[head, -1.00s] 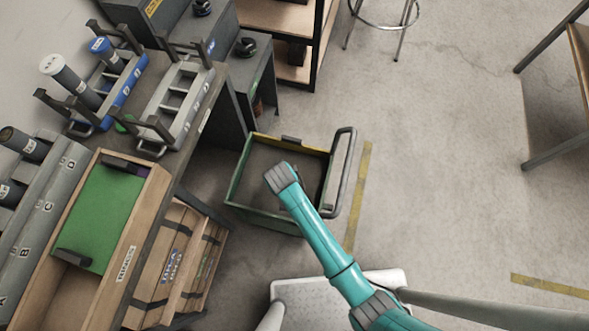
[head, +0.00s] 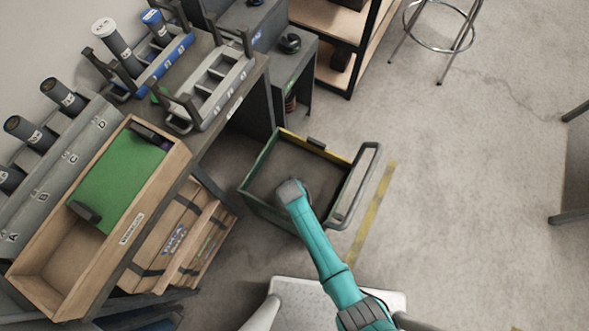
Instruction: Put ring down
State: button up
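I cannot make out a ring in the head view. My teal arm reaches up from the bottom, and its grey-capped joint lies over the green-sided cart. My gripper does not show beyond that joint, so what it holds is hidden. A wooden box (head: 42,284) with a green panel (head: 120,182) inside stands on the bench at left. It has a small label on its front that is hard to read. The dark floor of the open cart (head: 265,180) shows no clear ring.
A grey rack (head: 65,150) with dark cylinders stands behind the box. A blue rack (head: 160,68) and a grey rack (head: 215,90) stand farther back. Wooden crates (head: 170,245) sit under the bench. A stool (head: 440,35) is at top right. The floor (head: 470,180) right of the cart is open.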

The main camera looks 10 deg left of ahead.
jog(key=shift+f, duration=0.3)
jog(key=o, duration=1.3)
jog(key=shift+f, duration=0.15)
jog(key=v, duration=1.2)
